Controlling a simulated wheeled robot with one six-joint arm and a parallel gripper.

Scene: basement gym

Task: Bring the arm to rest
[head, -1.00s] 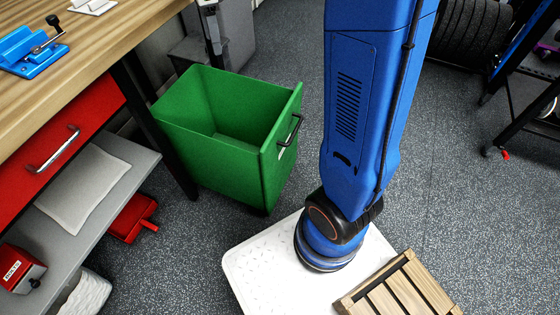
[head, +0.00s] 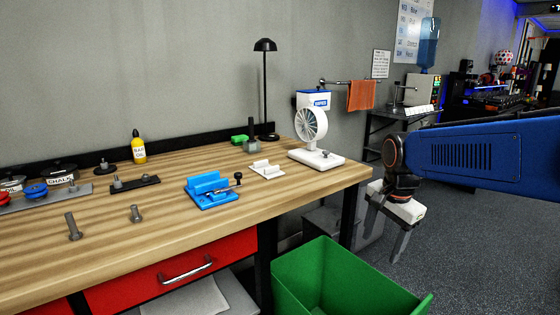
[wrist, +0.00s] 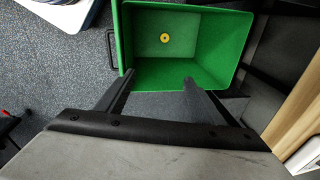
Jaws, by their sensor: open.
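My arm reaches in from the right in the head view. My gripper (head: 382,246) hangs from it, pointing down, with its two fingers apart and nothing between them. It is above and right of the green bin (head: 345,275), past the workbench's right end. In the wrist view my gripper's fingers (wrist: 158,77) are spread at the bin's near edge, and the green bin (wrist: 185,14) lies open beyond them. A small yellow disc with a dark centre (wrist: 164,38) lies inside the bin.
The wooden workbench (head: 140,220) holds a blue vise (head: 212,190), a white fan (head: 311,128), a black lamp (head: 265,46) and a yellow bottle (head: 138,150). A red drawer (head: 170,268) is below. The floor (head: 470,255) right of the bin looks clear.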

